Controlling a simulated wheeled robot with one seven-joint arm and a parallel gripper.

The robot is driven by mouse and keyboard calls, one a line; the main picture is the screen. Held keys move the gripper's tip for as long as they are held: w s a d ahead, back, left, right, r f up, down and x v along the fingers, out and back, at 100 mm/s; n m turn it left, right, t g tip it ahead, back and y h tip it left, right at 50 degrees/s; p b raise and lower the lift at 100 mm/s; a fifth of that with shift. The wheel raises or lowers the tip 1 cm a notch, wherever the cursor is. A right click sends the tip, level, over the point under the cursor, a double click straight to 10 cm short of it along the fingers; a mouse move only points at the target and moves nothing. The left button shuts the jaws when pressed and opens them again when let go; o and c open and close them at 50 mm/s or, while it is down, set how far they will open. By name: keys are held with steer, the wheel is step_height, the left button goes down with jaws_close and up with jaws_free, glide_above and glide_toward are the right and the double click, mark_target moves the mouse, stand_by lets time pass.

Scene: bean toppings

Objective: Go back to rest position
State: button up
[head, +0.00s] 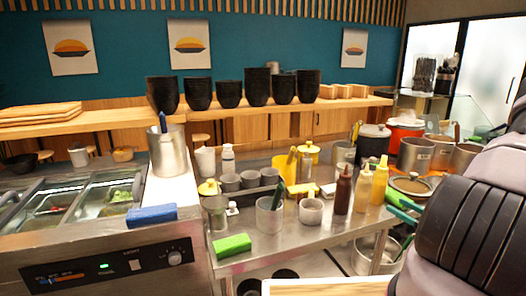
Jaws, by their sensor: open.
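Parts of my own arm, grey with a black ribbed section, fill the lower right of the head view. The gripper at its end does not show in this view. The arm hides the right end of the steel table (300,235) and what stands behind it. A green sponge (232,245) lies at the table's front left edge. A blue sponge (151,215) lies on the counter with the topping wells, beside a tall steel container (167,152).
Sauce bottles (343,190), grey cups (269,215) and pots crowd the steel table. Black bowls (258,87) line the wooden shelf behind. Topping wells (108,195) are at left. A wooden surface (325,287) shows at the bottom edge. The table's front middle is fairly clear.

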steer(key=s+a+r+n+g+y, duration=0.1)
steer(key=s+a+r+n+g, duration=0.1)
steer(key=a+r+n+g, duration=0.7)
steer(key=s+a+r+n+g+y, duration=0.15)
steer(key=a+r+n+g, duration=0.25)
steer(key=a+r+n, duration=0.55)
steer(key=s+a+r+n+t+h, duration=0.1)
steer(key=s+r+n+t+h, duration=0.1)
steer(key=s+r+h, duration=0.3)
steer(key=s+a+r+n+t+h, duration=0.1)
steer(key=s+r+n+h, duration=0.4)
steer(key=r, duration=0.9)
steer(key=s+t, duration=0.1)
steer(key=s, duration=0.1)
steer(key=shift+s+a+t, duration=0.15)
steer(key=shift+s+t, duration=0.15)
steer(key=shift+s, duration=0.1)
